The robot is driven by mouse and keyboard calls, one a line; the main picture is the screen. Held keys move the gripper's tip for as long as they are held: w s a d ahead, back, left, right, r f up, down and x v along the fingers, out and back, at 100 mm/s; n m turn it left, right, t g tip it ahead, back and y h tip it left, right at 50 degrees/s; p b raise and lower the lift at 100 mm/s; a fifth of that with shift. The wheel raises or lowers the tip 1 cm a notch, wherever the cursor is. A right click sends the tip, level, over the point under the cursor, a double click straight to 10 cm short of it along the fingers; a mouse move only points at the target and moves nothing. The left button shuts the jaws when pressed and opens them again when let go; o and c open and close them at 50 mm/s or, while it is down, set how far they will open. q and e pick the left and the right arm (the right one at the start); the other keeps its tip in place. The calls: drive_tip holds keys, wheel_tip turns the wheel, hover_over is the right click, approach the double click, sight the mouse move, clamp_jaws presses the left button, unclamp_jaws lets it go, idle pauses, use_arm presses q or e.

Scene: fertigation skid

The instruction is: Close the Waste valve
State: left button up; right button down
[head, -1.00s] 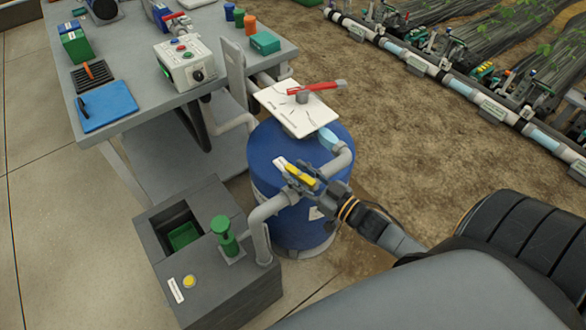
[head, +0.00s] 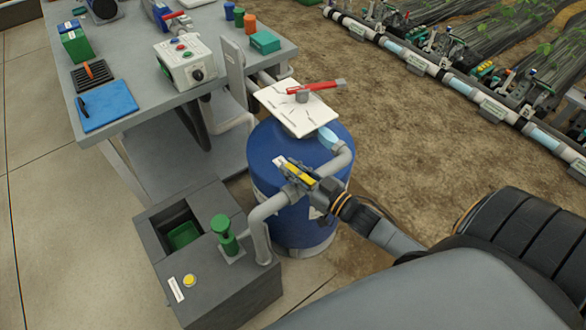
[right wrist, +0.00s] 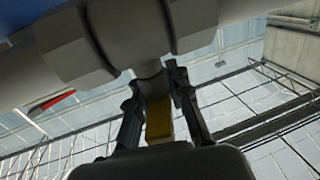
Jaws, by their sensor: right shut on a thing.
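The Waste valve has a yellow lever (head: 299,175) on the grey pipe (head: 268,208) in front of the blue barrel (head: 272,160). The lever appears to lie across the pipe's run. My right gripper (head: 302,181) comes from the lower right and is shut on the lever. In the right wrist view, the yellow lever (right wrist: 158,122) sits between the two dark fingers (right wrist: 154,85), just below the pipe body (right wrist: 125,35). The fingers partly hide the valve in the head view. My left gripper is not in view.
A grey sump box (head: 225,290) with a green fitting (head: 224,235) stands at the pipe's lower end. A white plate with a red lever (head: 315,87) is above the barrel. A workbench (head: 145,65) is at the upper left. Bare soil lies to the right.

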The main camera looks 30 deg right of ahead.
sight(310, 186)
drive_tip(key=shift+r+m+h+p, duration=0.15)
drive_tip(key=shift+m+h+p, duration=0.35)
drive_tip(key=shift+h, duration=0.3)
drive_tip(key=shift+d+m+t+h+p, duration=0.25)
drive_tip(key=shift+m+h+p, duration=0.2)
drive_tip(key=shift+m+h, duration=0.55)
drive_tip(key=c, duration=1.3)
unclamp_jaws()
drive_tip(key=shift+s+f, duration=0.1)
drive_tip(key=shift+f, duration=0.1)
drive_tip(key=s, duration=1.1)
drive_tip(key=shift+s+d, duration=0.3)
drive_tip(key=shift+s, duration=0.05)
